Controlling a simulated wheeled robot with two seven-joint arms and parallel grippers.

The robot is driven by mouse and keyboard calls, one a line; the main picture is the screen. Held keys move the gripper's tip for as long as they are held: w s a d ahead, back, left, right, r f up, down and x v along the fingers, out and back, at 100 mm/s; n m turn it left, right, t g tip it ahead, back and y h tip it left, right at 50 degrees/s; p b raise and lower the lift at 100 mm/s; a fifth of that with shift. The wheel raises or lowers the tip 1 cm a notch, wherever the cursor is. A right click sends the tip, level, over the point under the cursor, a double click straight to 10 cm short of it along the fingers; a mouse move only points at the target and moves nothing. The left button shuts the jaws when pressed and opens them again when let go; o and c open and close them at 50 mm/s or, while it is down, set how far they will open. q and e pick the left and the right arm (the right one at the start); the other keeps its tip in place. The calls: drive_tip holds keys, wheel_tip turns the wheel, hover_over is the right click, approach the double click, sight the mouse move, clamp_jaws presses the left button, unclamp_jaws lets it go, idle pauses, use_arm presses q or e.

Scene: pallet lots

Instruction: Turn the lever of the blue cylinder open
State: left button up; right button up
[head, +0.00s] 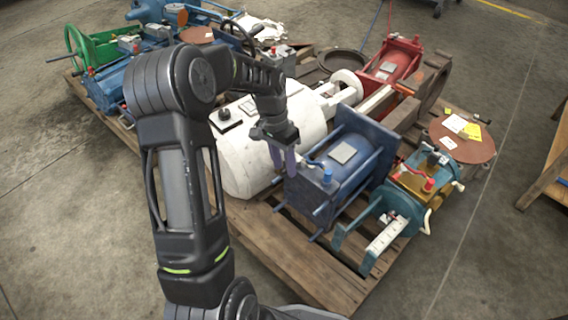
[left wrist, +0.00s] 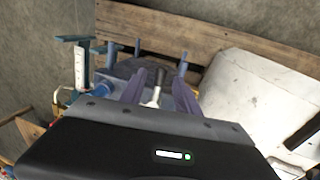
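The blue cylinder (head: 345,165) lies on the pallet, with a flat plate on top and a blue knob on its near end. My left gripper (head: 283,168) points down at the left side of its near end. In the left wrist view the gripper (left wrist: 160,92) has its two purple fingers apart. A small lever (left wrist: 153,99), with a pale metal stem and a dark end, shows between them; I cannot tell whether either finger touches it. The blue cylinder's body (left wrist: 118,70) shows behind the fingers. In the head view the lever is hard to make out. My right gripper is not in view.
A white tank (head: 245,160) stands close left of the blue cylinder. A teal and brass unit (head: 415,185) stands to its right, and a red cylinder (head: 393,62) behind. The wooden pallet (head: 300,265) has bare boards in front. The floor in front is clear.

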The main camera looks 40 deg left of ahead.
use_arm(q)
clamp_jaws()
idle(1.3)
